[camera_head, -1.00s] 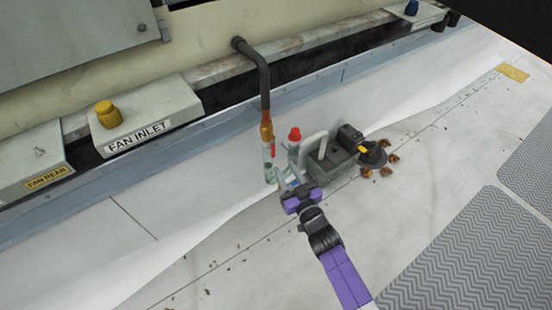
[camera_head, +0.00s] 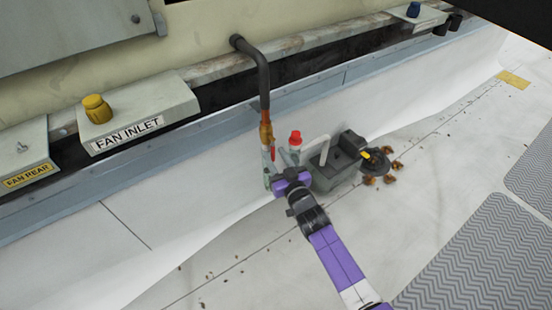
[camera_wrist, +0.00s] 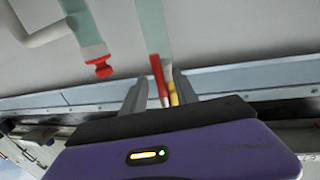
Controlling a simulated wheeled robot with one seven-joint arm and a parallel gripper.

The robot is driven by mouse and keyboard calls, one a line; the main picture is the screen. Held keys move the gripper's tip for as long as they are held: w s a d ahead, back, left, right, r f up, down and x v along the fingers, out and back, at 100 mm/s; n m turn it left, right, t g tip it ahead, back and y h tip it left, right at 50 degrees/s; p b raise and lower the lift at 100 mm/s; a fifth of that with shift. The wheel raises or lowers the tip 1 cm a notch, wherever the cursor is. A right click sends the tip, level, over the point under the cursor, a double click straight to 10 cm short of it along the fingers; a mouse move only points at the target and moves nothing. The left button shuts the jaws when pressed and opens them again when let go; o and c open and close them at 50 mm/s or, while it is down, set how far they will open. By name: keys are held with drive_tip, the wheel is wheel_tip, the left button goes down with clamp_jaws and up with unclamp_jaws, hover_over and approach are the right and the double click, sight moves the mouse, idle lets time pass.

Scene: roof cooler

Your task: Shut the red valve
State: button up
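The red valve (camera_head: 273,153) shows as a small red lever on the brass fitting (camera_head: 265,133) at the low end of a dark bent pipe. In the wrist view, the red lever (camera_wrist: 158,76) and some brass (camera_wrist: 173,88) show between my gripper's two grey fingers. My gripper (camera_head: 272,174) is purple at its body and sits just below the fitting in the head view. Its fingers (camera_wrist: 160,92) are apart, and I cannot tell whether either touches the lever. The clear greenish tube under the fitting is partly hidden by my gripper.
The floor at front left is mostly clear.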

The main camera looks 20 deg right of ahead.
clamp_jaws()
idle(1.4)
